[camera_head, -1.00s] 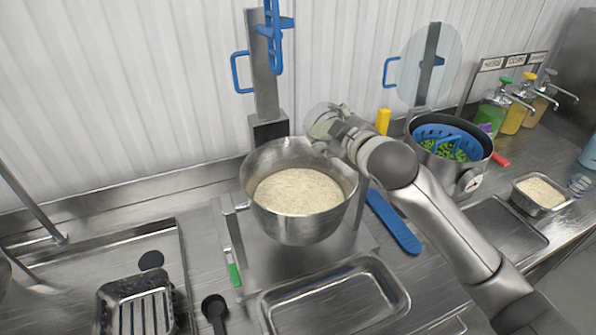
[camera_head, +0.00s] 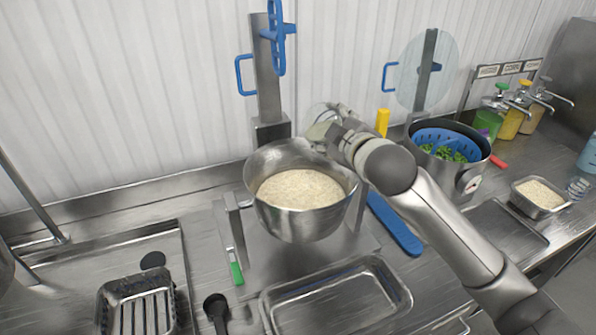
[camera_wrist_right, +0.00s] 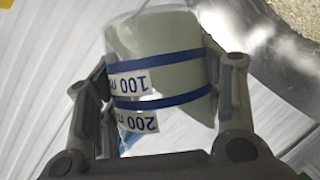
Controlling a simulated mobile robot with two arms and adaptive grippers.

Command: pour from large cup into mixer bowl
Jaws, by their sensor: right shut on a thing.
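The mixer bowl (camera_head: 352,187) is a steel bowl with pale rice grains (camera_head: 300,189) in it, in the middle of the head view. My right gripper (camera_head: 332,125) is at the bowl's back right rim. It is shut on the large cup (camera_head: 318,112), a clear cup mostly hidden behind the gripper in the head view. In the right wrist view the cup (camera_wrist_right: 165,65) sits between the two fingers, with blue bands and labels reading 100 and 200 upside down. The bowl's rice shows at the upper right there. My left gripper is not in view.
An empty steel tray (camera_head: 335,300) lies in front of the bowl. A pot (camera_head: 467,180) with a blue strainer stands to the right, near a small rice container (camera_head: 538,196). A blue-handled tool (camera_head: 395,222) and a black ladle (camera_head: 216,308) lie on the counter.

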